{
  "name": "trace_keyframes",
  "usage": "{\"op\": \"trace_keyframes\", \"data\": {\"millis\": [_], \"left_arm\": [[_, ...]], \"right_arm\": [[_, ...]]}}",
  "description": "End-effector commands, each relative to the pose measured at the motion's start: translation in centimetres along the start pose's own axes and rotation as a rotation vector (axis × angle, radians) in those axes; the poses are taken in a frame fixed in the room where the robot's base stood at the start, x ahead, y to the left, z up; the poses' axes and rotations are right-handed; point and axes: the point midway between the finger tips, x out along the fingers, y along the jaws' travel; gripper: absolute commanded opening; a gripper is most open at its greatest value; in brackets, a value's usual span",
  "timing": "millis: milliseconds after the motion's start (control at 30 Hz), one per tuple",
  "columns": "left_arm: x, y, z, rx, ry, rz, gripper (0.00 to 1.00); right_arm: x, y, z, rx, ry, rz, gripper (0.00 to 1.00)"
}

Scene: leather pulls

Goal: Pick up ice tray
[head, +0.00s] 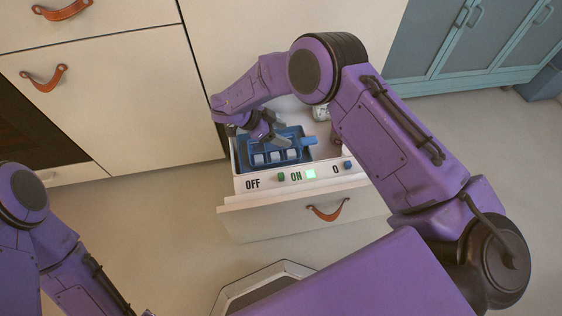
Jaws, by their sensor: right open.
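The blue ice tray (262,147) lies inside the open drawer, with several pale ice-like cubes along its front row. A blue tab sticks out at its right side. My right gripper (278,140) is over the tray, its grey fingers pointing down and to the right. It is open. Whether the fingers touch the tray I cannot tell; part of the tray's back is hidden under the gripper. My left arm shows at the lower left, but its gripper is outside the picture.
The open drawer (300,222) has a leather pull (327,210). A white panel (272,183) with OFF and ON labels and small buttons runs along its front. A small jar-like item (321,113) stands behind the tray. Teal cabinets (480,40) stand at the back right. The floor at right is clear.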

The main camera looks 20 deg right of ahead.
Motion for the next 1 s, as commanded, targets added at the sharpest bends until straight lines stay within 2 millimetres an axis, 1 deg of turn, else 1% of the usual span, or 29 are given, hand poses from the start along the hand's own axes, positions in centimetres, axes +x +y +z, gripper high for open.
{"op": "trace_keyframes", "data": {"millis": [33,200,333,467,533,633,867,900,967,1000], "left_arm": [[0.5,0.1,0.2,0.000,0.000,0.000,0.40],[1.0,0.1,0.4,0.000,0.000,0.000,0.40],[1.4,0.1,0.6,0.000,0.000,0.000,0.40],[2.7,0.2,1.1,0.000,0.000,0.000,0.40],[2.9,0.3,1.2,0.000,-0.001,0.000,0.40],[3.1,0.3,1.4,-0.001,-0.001,0.000,0.40],[2.9,0.3,1.3,-0.001,-0.002,0.000,0.40],[2.9,0.3,1.3,-0.001,-0.002,0.000,0.40],[2.9,0.3,1.3,-0.001,-0.002,0.000,0.40],[2.9,0.3,1.3,-0.001,-0.002,0.000,0.40]], "right_arm": [[0.8,0.0,0.2,0.003,-0.005,0.009,0.62],[3.9,0.0,0.1,0.002,-0.005,0.010,0.62],[5.4,-0.1,0.1,0.003,-0.004,0.008,0.62],[8.0,-0.7,0.4,0.004,-0.003,0.008,0.62],[9.0,-0.8,0.2,0.004,-0.004,0.008,0.62],[10.0,-0.8,0.1,0.004,-0.004,0.006,0.62],[10.1,-0.8,0.0,0.004,-0.004,0.006,0.62],[10.1,-0.8,0.0,0.004,-0.004,0.006,0.49],[10.1,-0.8,0.0,0.004,-0.004,0.006,0.29],[10.0,-0.8,0.0,0.004,-0.004,0.006,0.16]]}}
